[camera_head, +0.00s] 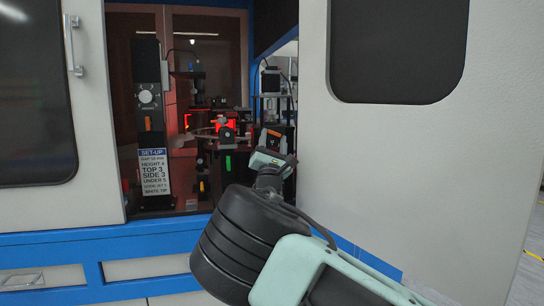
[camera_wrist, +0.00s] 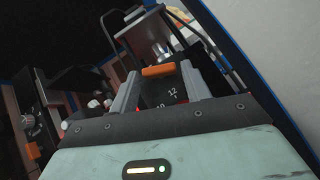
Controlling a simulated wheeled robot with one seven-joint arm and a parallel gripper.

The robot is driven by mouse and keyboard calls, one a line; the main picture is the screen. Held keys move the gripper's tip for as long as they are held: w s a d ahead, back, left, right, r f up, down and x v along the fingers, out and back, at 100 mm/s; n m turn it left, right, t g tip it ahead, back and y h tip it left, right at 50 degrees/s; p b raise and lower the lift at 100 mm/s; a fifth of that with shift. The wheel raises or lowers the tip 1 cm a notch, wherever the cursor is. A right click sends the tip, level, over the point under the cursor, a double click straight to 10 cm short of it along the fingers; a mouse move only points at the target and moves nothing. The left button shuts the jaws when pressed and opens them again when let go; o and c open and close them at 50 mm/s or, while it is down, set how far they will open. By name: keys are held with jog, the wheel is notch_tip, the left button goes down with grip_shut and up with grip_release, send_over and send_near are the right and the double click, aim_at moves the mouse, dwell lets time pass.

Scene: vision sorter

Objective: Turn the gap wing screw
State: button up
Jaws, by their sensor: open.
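My gripper (camera_wrist: 160,82) is open in the wrist view, with its two grey fingers apart. An orange bar (camera_wrist: 158,71) shows at the fingertips, between them, above a dark plate (camera_wrist: 172,92) marked 12 and 10. The bar may be the gap wing screw, but no label confirms it. I cannot tell whether the fingers touch it. In the head view my gripper (camera_head: 271,156) reaches into the cabinet opening from the front, at the right of the mechanism.
A SET-UP placard (camera_head: 154,172) stands at the left of the opening, below a white dial (camera_head: 147,97). Red-lit sorter parts (camera_head: 215,118) fill the middle. The pale right panel (camera_head: 440,150) and blue sill (camera_head: 120,240) border the opening closely.

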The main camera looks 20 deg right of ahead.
jog(key=b+v, duration=0.1)
jog(key=v, duration=1.6)
jog(key=shift+b, duration=0.35)
jog(key=shift+f, duration=0.1)
jog(key=c, duration=0.3)
notch_tip(320, 180, up, 10)
jog(key=s+d+m+g+h+p, duration=0.1)
jog(key=d+m+g+h+p, duration=0.1)
jog(key=m+g+h+p, duration=0.65)
jog(key=shift+c, duration=0.2)
jog(key=w+a+r+m+g+y+p, duration=0.1)
jog(key=a+r+m+g+y+p, duration=0.5)
jog(key=a+r+m+p, duration=0.65)
jog(key=shift+n+t+y, duration=0.45)
jog(key=shift+n+y, duration=0.15)
jog(key=shift+y, duration=0.05)
jog(key=shift+s+d+f+p+x, duration=0.1)
jog(key=shift+s+f+p+x, duration=0.35)
jog(key=shift+p+x, duration=2.05)
jog(key=shift+s+d+f+p+x, duration=0.2)
jog(key=shift+f+p+x, duration=0.5)
jog(key=shift+x, duration=3.5)
jog(key=shift+s+d+f+p+x, duration=0.1)
jog(key=shift+s+f+p+x, duration=0.35)
jog(key=shift+p+x, duration=2)
